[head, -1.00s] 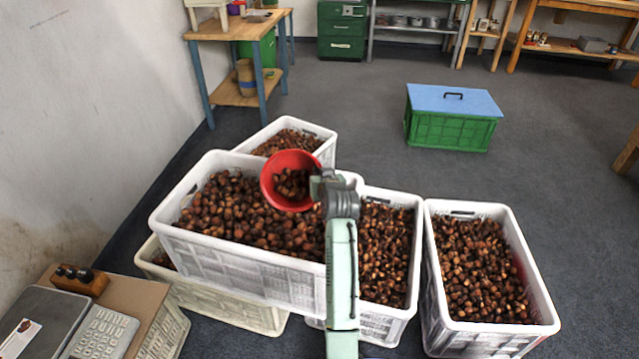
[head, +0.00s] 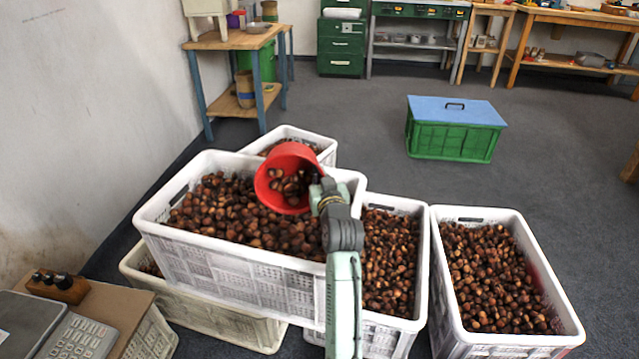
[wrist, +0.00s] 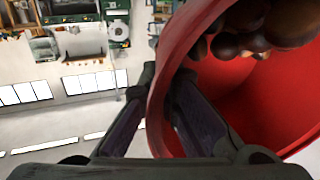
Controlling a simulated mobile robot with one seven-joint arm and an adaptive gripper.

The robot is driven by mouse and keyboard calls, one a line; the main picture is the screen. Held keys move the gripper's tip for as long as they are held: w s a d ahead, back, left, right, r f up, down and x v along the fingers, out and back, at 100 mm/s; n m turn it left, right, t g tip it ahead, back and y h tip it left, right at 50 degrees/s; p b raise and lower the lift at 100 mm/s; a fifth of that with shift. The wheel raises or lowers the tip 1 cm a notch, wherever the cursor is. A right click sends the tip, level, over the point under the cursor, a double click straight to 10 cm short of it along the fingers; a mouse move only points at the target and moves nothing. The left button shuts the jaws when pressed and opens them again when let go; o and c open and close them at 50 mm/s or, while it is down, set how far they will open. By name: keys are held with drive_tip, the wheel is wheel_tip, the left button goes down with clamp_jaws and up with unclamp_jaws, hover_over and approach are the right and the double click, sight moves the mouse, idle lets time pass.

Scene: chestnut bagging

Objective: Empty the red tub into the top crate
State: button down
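The red tub (head: 285,160) is tilted above the top crate (head: 250,268), with its mouth turned toward the front and the camera. Several chestnuts show inside the tub. My gripper (head: 326,193) is at the tub's right side, shut on its wall. In the wrist view, the red tub (wrist: 275,100) fills the right side, with its rim between my gripper's fingers (wrist: 160,105) and chestnuts inside. The top crate is white, full of chestnuts, and stacked on lower crates.
A white crate of chestnuts (head: 437,260) stands at the right, and others sit under and behind the top crate. A green crate with a blue lid (head: 456,105) stands on open floor. A scale (head: 28,318) is at the lower left.

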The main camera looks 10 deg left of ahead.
drive_tip(key=shift+s+f+t+b, duration=0.4)
drive_tip(key=shift+t+b, duration=0.2)
drive_tip(key=shift+b, duration=1.35)
drive_tip(key=t+b, duration=0.1)
drive_tip(key=b, duration=0.2)
drive_tip(key=s+t+y+b, duration=0.1)
drive_tip(key=b, duration=0.2)
drive_tip(key=shift+s+d+r+n, duration=0.15)
drive_tip(key=shift+r+n, duration=0.1)
drive_tip(key=shift+n, duration=0.05)
drive_tip(key=shift+s+r+t+b, duration=0.25)
drive_tip(key=shift+t+b, duration=0.05)
drive_tip(key=shift+b, duration=0.8)
drive_tip(key=shift+s+d+r+b, duration=0.1)
drive_tip(key=shift+r+b, duration=0.05)
drive_tip(key=shift+b, duration=0.15)
drive_tip(key=shift+r, duration=0.1)
